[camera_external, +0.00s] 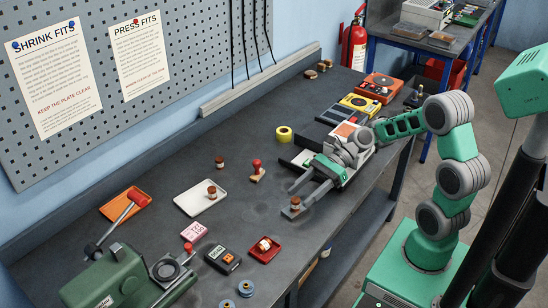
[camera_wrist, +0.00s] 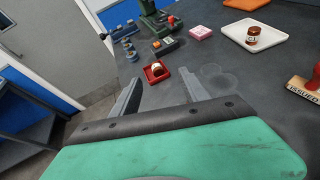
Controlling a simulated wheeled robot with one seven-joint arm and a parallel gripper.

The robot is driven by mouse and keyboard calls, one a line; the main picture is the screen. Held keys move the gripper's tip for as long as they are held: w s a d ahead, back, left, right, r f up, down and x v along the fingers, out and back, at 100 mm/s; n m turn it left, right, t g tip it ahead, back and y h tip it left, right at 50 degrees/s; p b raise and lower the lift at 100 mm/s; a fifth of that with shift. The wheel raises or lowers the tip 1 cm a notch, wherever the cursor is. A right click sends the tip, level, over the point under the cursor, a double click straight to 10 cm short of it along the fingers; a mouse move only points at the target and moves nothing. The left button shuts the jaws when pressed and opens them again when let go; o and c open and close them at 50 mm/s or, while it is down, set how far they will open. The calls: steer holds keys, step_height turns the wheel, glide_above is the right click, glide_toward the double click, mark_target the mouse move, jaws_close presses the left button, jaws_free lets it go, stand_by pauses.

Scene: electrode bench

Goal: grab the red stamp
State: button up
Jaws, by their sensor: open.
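The red stamp (camera_external: 257,169) stands upright on the bench in the external view, with a red knob handle and a wooden base. My gripper (camera_external: 298,195) is open and reaches low over the bench, to the right of the stamp and nearer the front edge. In the wrist view my gripper (camera_wrist: 163,88) has its fingers apart and points toward the red tray, with the stamp outside them to the right.
A white tray (camera_external: 189,197) with a jar lies left of the stamp. A red tray (camera_external: 272,255) with a jar is near the front edge. A yellow tape roll (camera_external: 284,134) sits behind. Bare bench surrounds the stamp.

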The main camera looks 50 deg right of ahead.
mark_target(257, 163)
steer(key=w+d+m+t+p, duration=0.1)
steer(key=w+d+m, duration=0.1)
steer(key=w+d, duration=0.1)
steer(key=w+d+f+m+t+h+p, duration=0.1)
steer(key=w+d+m+p, duration=0.1)
steer(key=w+d, duration=0.2)
steer(key=w+d+f+m+t+h+p, duration=0.1)
steer(key=w+d+m+p, duration=0.1)
steer(key=w+d, duration=0.2)
steer(key=shift+w+d+t, duration=0.1)
steer(key=shift+d+t, duration=0.3)
steer(key=w+d+r+m+t+h, duration=0.1)
steer(key=w+d+m+t+h, duration=0.15)
steer(key=w, duration=0.25)
steer(key=shift+m+y, duration=0.25)
steer(key=shift+y, duration=0.1)
steer(key=p+x, duration=0.1)
steer(key=x, duration=0.2)
steer(key=p+x, duration=0.1)
steer(key=x, duration=0.3)
steer(key=p+x, duration=0.1)
steer(key=x, duration=0.3)
steer(key=shift+w+d+f, duration=0.1)
steer(key=shift+d+f, duration=0.1)
steer(key=shift+f, duration=0.1)
jaws_close()
